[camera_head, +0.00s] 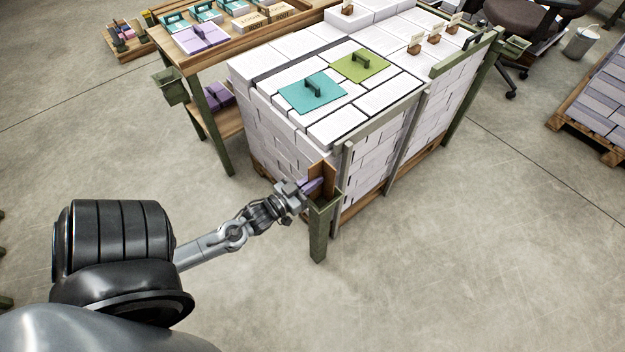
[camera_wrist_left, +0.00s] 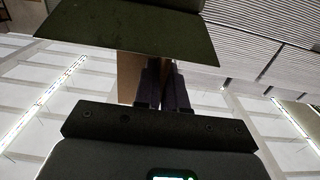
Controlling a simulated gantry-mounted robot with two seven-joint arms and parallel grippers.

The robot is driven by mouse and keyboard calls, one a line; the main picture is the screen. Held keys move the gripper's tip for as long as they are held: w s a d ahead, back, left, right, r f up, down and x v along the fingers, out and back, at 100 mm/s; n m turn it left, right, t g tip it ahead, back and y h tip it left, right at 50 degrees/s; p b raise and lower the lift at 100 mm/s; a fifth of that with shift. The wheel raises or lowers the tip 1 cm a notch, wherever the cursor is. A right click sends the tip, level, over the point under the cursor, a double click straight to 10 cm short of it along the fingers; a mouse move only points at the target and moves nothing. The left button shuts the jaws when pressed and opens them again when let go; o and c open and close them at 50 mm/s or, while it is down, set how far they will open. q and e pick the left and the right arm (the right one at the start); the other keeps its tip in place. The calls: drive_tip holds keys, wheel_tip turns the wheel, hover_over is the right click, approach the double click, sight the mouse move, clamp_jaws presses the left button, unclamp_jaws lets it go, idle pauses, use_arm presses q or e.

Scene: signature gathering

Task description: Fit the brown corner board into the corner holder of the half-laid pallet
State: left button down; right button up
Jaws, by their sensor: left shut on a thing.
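The brown corner board (camera_head: 329,173) stands upright at the near corner of the half-laid pallet's stack of white bundles (camera_head: 270,124). The green corner holder (camera_head: 319,232) is on a post directly below it. The board's lower end is at the holder's top; I cannot tell whether it is inside. My left gripper (camera_head: 312,187) is shut on the board from the left. In the left wrist view, the fingers (camera_wrist_left: 165,88) are close together beside a strip of the brown board (camera_wrist_left: 129,77), with a dark green plate (camera_wrist_left: 130,38) in front, probably the holder. My right gripper is not in view.
A teal pad (camera_head: 300,96) and a green pad (camera_head: 368,66), each with a handle, lie on the stack. A wooden table (camera_head: 187,62) stands behind at the left. Another pallet (camera_head: 585,118) is at the far right. The near floor is clear.

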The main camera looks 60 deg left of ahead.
use_arm(q)
drive_tip(key=shift+f, duration=0.15)
drive_tip(key=c, duration=1.2)
unclamp_jaws()
